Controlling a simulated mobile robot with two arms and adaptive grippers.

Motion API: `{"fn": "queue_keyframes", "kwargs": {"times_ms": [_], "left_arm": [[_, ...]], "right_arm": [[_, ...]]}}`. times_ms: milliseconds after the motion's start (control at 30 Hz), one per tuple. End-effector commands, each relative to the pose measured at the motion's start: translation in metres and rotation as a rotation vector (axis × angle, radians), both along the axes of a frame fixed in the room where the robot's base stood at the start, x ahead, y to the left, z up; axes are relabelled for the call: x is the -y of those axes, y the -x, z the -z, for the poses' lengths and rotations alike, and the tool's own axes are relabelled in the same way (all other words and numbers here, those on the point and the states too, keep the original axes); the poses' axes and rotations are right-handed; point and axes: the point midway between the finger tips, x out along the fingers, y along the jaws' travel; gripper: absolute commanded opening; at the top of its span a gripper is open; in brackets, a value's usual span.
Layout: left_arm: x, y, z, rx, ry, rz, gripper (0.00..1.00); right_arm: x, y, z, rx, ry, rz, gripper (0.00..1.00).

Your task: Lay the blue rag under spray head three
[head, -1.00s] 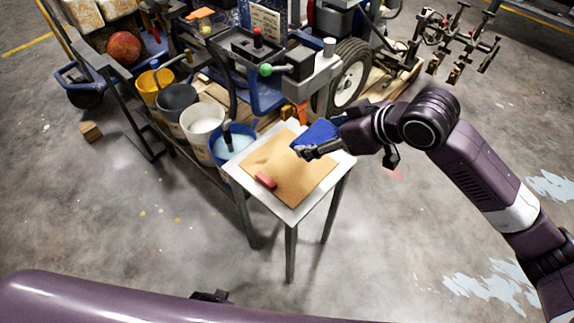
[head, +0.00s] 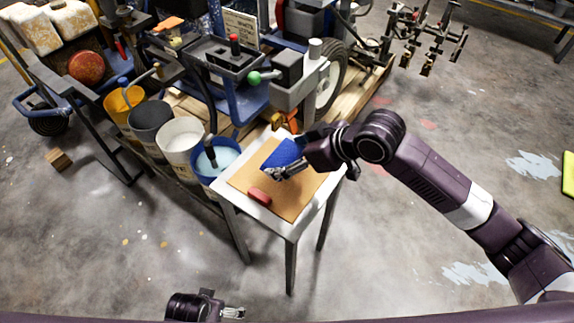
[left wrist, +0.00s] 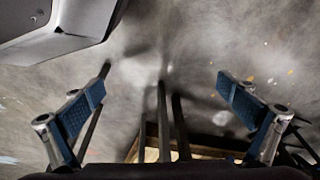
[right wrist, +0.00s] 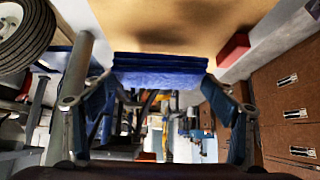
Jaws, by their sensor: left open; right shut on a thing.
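The blue rag (head: 283,153) is folded and held by my right gripper (head: 284,172) over a small table with a tan board. In the right wrist view the rag (right wrist: 160,68) lies between the two fingertips (right wrist: 160,88). I cannot tell whether it touches the board. The spray heads (head: 430,45) hang in a row from a bar at the upper right, well away from the rag. I cannot tell which is number three. My left gripper (head: 234,312) is low at the bottom edge. In the left wrist view it (left wrist: 160,100) is open and empty.
The small table (head: 222,192) carries the tan board (head: 295,205) and a red block (head: 259,196). A blue bucket (head: 205,177) and other buckets stand left of it. The striper's wheel (head: 330,85) is behind. Open floor lies at the right.

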Motion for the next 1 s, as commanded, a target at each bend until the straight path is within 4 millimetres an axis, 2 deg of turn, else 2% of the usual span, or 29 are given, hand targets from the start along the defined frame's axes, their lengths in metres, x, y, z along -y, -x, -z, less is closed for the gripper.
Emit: {"fn": "queue_keyframes", "kwargs": {"times_ms": [33,200,333,633,667,700,800,1000], "left_arm": [[0.000,-0.004,-0.004,0.008,0.001,-0.001,1.00],[0.001,-0.010,-0.022,0.016,0.001,-0.002,1.00],[0.001,-0.011,-0.028,0.017,0.002,-0.003,1.00],[0.001,-0.010,-0.026,0.015,0.001,-0.003,1.00],[0.001,-0.010,-0.026,0.014,0.001,-0.003,1.00],[0.001,-0.010,-0.026,0.015,0.001,-0.003,1.00],[0.001,-0.010,-0.026,0.015,0.001,-0.002,1.00],[0.001,-0.010,-0.026,0.015,0.001,-0.002,1.00]], "right_arm": [[0.000,0.001,0.011,-0.006,0.001,0.000,0.55],[0.000,0.001,0.033,-0.002,0.001,0.000,0.55],[0.000,0.001,0.036,-0.001,0.000,-0.001,0.55],[0.000,0.001,0.038,-0.002,0.000,0.000,0.55],[0.000,0.001,0.038,-0.002,0.000,0.000,0.82],[0.000,0.001,0.038,-0.002,0.000,0.000,0.86],[0.000,0.001,0.038,-0.001,0.000,-0.001,0.96],[0.000,0.001,0.038,-0.001,0.000,-0.001,0.96]]}}
